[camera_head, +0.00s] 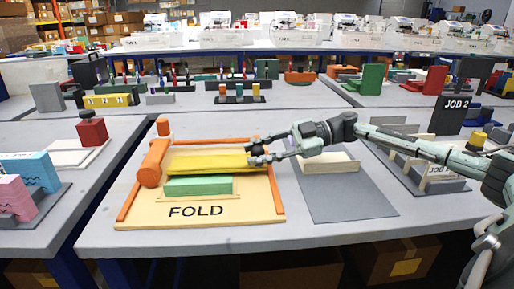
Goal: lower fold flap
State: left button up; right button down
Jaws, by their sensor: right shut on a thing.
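The fold station is a tan board marked FOLD (255,213) with orange side rails, on the front table. A yellow flap (205,164) lies across it, seen as a wide band above a green block (198,186). An orange roller (151,165) sits at the flap's left end. My right gripper (259,153) reaches in from the right and is shut at the flap's right end, by a small black knob. The exact contact and the flap's tilt are hard to tell. My left gripper is not in view.
A grey mat (345,198) with a cream block lies right of the board, under my right arm. A JOB 2 sign (456,104) and slotted rack stand further right. Pink boxes (16,195) and a red block (92,131) stand on the left table.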

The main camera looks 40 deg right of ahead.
jog(key=shift+s+a+f, duration=0.2)
jog(key=shift+s+f, duration=0.2)
jog(key=shift+f, duration=0.35)
jog(key=c, duration=1.1)
grip_release()
jog(key=shift+d, duration=0.1)
jog(key=shift+c, duration=0.2)
jog(key=v, duration=1.2)
